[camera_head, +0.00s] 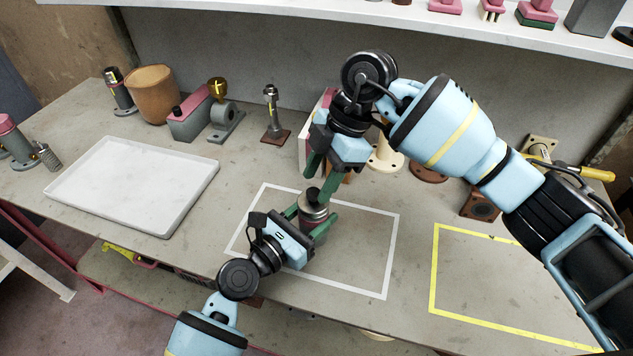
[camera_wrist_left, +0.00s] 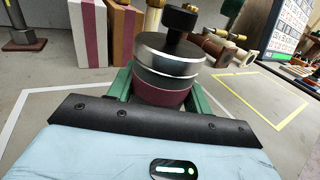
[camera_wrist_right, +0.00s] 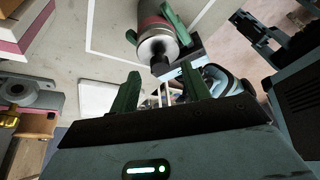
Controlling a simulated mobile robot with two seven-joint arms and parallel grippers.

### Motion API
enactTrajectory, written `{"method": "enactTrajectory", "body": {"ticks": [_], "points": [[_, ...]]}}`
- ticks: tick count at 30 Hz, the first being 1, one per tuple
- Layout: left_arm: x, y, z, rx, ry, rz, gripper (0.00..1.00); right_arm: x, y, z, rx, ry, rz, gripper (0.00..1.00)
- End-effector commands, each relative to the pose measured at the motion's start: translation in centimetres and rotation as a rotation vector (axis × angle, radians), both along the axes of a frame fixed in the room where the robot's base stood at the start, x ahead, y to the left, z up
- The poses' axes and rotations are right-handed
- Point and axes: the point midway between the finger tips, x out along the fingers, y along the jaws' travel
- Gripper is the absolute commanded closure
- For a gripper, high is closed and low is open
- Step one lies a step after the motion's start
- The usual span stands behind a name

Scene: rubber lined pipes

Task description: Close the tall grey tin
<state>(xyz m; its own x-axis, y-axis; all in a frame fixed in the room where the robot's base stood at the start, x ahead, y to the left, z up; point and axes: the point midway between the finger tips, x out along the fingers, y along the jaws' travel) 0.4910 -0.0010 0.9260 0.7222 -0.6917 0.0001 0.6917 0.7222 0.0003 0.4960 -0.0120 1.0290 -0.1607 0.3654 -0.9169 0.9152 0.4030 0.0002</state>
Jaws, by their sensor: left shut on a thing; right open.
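The tall grey tin (camera_head: 315,228) stands upright inside the white outline, with a dark red band around its body. A silver lid with a black knob (camera_head: 312,196) sits on top; a dark line shows below the lid in the left wrist view (camera_wrist_left: 168,62). I cannot tell whether the lid is fully seated. My left gripper (camera_head: 308,220) is shut on the tin's body, one green finger on each side. My right gripper (camera_head: 321,180) is open and empty, just behind and above the knob. The tin and knob also show beyond its fingers in the right wrist view (camera_wrist_right: 158,45).
A white tray (camera_head: 85,208) lies at the left. An orange-brown cup (camera_head: 153,95), a pink-topped grey block (camera_head: 188,118) and a metal post (camera_head: 272,112) stand at the back. White and pink blocks stand behind the right gripper. The yellow-outlined area (camera_head: 434,270) at right is clear.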

Motion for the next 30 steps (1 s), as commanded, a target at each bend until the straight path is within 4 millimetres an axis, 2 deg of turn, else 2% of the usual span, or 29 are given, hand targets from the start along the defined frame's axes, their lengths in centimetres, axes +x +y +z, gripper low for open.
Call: {"method": "enactTrajectory", "body": {"ticks": [9,15,21,29,30], "points": [[0.0,0.0,0.0,0.001,0.000,0.000,0.91,1.1,-2.3,5.9,-0.001,-0.003,-0.001,0.53],[0.0,0.0,0.0,0.001,0.000,0.000,0.91,1.5,-3.3,8.3,-0.001,-0.001,0.000,0.53],[0.0,0.0,0.0,0.001,0.001,0.000,0.91,1.6,-3.7,9.2,0.000,0.000,0.000,0.53],[0.0,0.0,0.0,0.001,0.001,0.000,0.91,1.6,-3.7,9.2,0.000,0.000,0.000,0.53],[0.0,0.0,0.0,0.001,0.001,0.000,0.45,1.6,-3.7,9.2,0.000,0.000,0.000,0.53]]}}
